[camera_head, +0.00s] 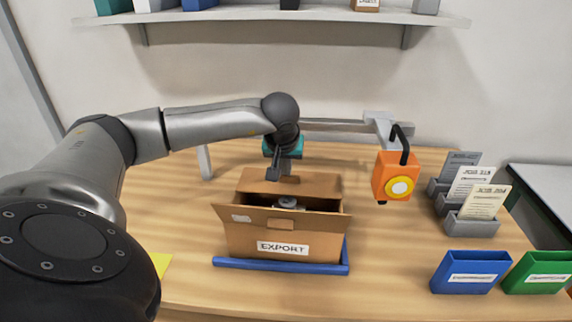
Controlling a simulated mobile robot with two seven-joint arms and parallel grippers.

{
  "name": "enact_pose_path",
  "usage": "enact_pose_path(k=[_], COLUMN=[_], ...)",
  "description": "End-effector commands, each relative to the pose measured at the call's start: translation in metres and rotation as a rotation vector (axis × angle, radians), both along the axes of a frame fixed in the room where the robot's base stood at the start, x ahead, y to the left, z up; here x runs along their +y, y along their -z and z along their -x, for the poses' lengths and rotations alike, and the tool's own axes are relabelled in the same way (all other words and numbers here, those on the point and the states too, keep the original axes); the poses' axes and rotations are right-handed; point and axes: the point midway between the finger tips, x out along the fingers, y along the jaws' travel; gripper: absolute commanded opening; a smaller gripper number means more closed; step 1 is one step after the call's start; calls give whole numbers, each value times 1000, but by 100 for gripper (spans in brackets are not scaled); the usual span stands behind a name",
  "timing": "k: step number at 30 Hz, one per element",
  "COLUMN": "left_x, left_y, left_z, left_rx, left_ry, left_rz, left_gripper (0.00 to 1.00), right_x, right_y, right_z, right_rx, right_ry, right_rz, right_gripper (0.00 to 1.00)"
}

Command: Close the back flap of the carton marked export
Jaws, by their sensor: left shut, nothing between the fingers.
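The carton (240,241) marked EXPORT stands in the middle of the wooden table, in a blue corner frame. Its back flap (290,187) is at the far side of the opening and tilts up. The front flap (250,216) stands out toward me, and the opening shows a grey object (288,203) inside. My left gripper (281,178) points down just over the back flap, shut and empty. I cannot tell if its tips touch the flap. My right gripper is not in view.
Card holders (471,226), a blue bin (470,272) and a green bin (537,272) stand at the right. A shelf (270,14) runs above. Table left of the carton is mostly clear.

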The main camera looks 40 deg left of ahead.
Motion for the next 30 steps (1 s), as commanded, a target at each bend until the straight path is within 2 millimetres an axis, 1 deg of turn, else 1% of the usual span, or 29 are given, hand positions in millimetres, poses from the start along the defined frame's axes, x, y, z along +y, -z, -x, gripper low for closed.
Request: enact_pose_path(k=[3, 12, 30], left_x=[-1, -2, -4], left_y=[5, 10, 13], left_z=[1, 3, 5], left_rx=[0, 3, 14], left_ry=[1, 1, 2], left_rz=[0, 0, 4], left_gripper=[0, 0, 0], right_x=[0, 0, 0], right_y=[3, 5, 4], right_z=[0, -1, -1], right_rx=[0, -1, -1], right_ry=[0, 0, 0], right_rz=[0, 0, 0], right_gripper=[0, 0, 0])
